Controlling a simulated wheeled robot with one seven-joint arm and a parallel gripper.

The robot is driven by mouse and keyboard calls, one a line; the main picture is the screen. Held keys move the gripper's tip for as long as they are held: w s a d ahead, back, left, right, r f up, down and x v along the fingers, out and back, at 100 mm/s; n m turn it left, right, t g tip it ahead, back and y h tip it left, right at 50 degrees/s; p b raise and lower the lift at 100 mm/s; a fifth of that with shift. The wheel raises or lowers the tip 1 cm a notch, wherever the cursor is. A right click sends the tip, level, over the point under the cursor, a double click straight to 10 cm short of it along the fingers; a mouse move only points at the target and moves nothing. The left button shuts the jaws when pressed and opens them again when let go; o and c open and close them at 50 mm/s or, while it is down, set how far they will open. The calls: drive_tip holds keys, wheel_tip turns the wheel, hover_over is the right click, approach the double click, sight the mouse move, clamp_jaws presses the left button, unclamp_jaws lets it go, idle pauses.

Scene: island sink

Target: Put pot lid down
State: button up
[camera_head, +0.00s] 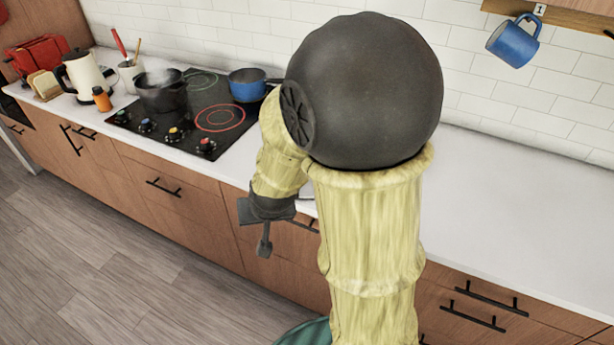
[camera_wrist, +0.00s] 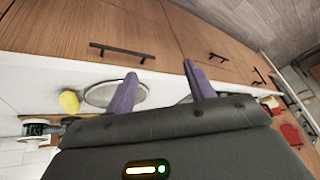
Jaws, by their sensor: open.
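My gripper (camera_wrist: 160,70) is open, with its two purple fingers spread apart and nothing clearly held between them. In the head view my gripper (camera_head: 263,238) hangs at the counter's front edge, below my arm. A round, grey-rimmed disc, which looks like the pot lid (camera_wrist: 103,96), lies on the white counter in the wrist view. The left finger overlaps it in the picture; I cannot tell whether they touch. My arm hides most of that counter in the head view. A dark pot (camera_head: 161,92) steams on the cooktop.
The black cooktop (camera_head: 178,128) also holds a blue saucepan (camera_head: 247,86). A kettle (camera_head: 84,76), an orange bottle (camera_head: 101,99) and a red toaster (camera_head: 39,58) stand at left. A yellow item (camera_wrist: 68,101) lies near the disc. The counter (camera_head: 520,215) at right is clear.

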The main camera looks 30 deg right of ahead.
drive_tip(key=w+d+f+m+t+h+b, duration=0.2)
drive_tip(key=w+f+m+t+h, duration=0.15)
drive_tip(key=w, duration=0.45)
drive_tip(key=d+m+h, duration=0.1)
drive_tip(key=h, duration=0.1)
drive_tip(key=d+m+h+b, duration=0.1)
drive_tip(key=d+m+h, duration=0.1)
drive_tip(key=h, duration=0.1)
drive_tip(key=d+r+m+h+b, duration=0.1)
drive_tip(key=h, duration=0.2)
drive_tip(key=shift+w+d+m, duration=0.1)
drive_tip(key=shift+d+m, duration=0.1)
drive_tip(key=shift+m, duration=0.05)
drive_tip(key=x, duration=1.1)
drive_tip(key=shift+w+d+f, duration=0.15)
drive_tip(key=shift+w+d, duration=0.05)
drive_tip(key=shift+d, duration=0.05)
drive_tip(key=shift+w+d+f, duration=0.1)
drive_tip(key=shift+w+d, duration=0.05)
drive_tip(key=shift+d, duration=0.15)
